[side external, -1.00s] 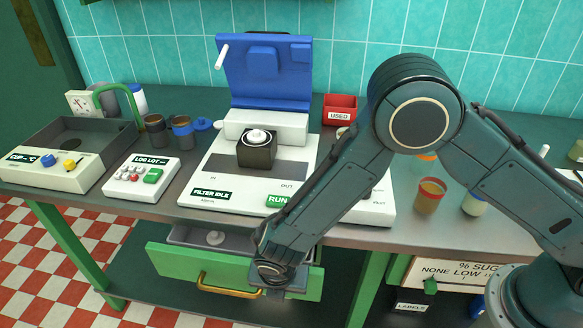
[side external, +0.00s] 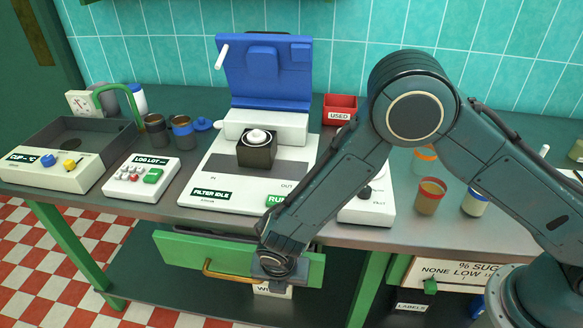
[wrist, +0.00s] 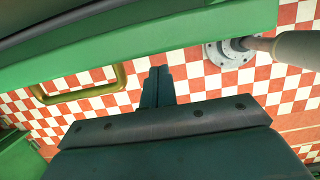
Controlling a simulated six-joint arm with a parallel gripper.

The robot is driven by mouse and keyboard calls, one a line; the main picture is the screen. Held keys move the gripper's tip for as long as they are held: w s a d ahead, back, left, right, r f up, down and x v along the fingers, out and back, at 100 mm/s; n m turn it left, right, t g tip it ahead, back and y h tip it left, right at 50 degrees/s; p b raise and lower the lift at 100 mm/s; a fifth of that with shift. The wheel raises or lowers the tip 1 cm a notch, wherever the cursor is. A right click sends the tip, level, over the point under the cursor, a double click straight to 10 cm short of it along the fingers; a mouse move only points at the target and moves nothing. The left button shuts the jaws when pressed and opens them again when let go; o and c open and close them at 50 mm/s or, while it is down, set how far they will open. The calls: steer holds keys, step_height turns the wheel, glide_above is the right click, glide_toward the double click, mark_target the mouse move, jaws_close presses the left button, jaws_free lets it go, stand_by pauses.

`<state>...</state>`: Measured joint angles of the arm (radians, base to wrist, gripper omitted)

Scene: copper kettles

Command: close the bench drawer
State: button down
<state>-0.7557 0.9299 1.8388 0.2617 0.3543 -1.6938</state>
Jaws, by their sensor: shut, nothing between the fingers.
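The bench drawer (side external: 190,250) has a green front and a brass handle (side external: 225,275), under the bench top.
The bench top (side external: 420,237) carries a white filter machine (side external: 225,180) with its blue lid raised, a log keypad (side external: 143,178), a cup station (side external: 60,170) and several jars. A green bench leg (side external: 368,285) stands right of the drawer. A partly hidden white label (side external: 272,290) shows below my wrist.

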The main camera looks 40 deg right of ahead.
steer(key=s+a+v, duration=0.1)
steer(key=v, duration=0.9)
steer(key=shift+s+a, duration=0.3)
steer(key=w+a+r, duration=0.1)
steer(key=w+a, duration=0.2)
steer(key=a, duration=0.7)
steer(key=shift+r, duration=0.2)
steer(key=shift+w, duration=0.1)
